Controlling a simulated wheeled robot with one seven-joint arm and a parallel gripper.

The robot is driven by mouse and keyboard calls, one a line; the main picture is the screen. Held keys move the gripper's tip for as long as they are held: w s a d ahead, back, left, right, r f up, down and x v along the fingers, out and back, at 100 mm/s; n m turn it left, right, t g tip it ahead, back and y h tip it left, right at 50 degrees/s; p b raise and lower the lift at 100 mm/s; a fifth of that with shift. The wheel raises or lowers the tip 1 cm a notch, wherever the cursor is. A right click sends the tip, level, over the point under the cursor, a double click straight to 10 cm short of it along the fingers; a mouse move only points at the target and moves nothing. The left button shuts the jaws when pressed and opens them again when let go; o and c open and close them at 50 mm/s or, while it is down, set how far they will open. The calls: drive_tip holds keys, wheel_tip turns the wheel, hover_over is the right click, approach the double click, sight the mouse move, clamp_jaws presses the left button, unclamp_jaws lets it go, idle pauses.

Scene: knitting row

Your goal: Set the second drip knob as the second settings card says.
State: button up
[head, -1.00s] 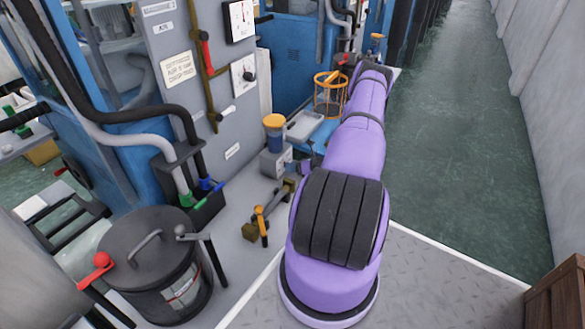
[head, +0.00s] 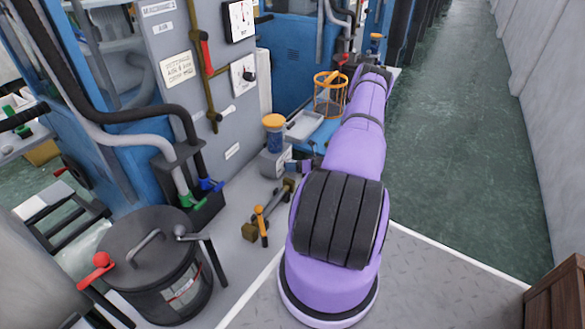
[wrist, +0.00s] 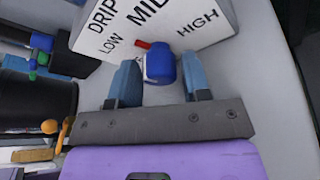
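The blue drip knob (wrist: 160,65) sits on the face of a pale drip box (wrist: 150,18) in the wrist view. The box reads DRIP, LOW, a partly cut middle word starting "MI", and HIGH. The knob's red pointer (wrist: 143,44) points up and left, between LOW and the middle word. My gripper (wrist: 160,82) is open, with one blue finger on each side of the knob and visible gaps. In the head view the drip box (head: 272,163) stands under an amber-topped reservoir (head: 274,130). A settings card (head: 180,68) is on the grey panel; its small text is hard to read.
Brass fittings with an orange-handled lever (head: 261,222) lie near the box. A dark lidded drum (head: 152,260) stands nearer, with a red-knobbed lever (head: 100,262) beside it. An orange wire basket (head: 330,95) is behind. The green aisle (head: 450,160) at right is clear.

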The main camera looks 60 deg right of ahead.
drive_tip(key=v, duration=1.1)
drive_tip(key=shift+o, duration=1.4)
drive_tip(key=shift+w+a+r+n+h, duration=0.2)
drive_tip(key=shift+a+n+h, duration=0.2)
drive_tip(key=shift+n+h, duration=0.1)
drive_tip(key=shift+a+r+n+h, duration=0.25)
drive_tip(key=shift+a+n+h, duration=0.4)
drive_tip(key=shift+n, duration=0.25)
drive_tip(key=shift+s+a+r+n+h, duration=0.15)
drive_tip(key=shift+s+a+n+h, duration=0.15)
drive_tip(key=shift+n+h, duration=0.45)
drive_tip(key=shift+w+a+g, duration=0.1)
drive_tip(key=shift+w+g, duration=0.1)
drive_tip(key=shift+g, duration=0.1)
drive_tip(key=x, duration=1)
drive_tip(key=shift+w, duration=0.15)
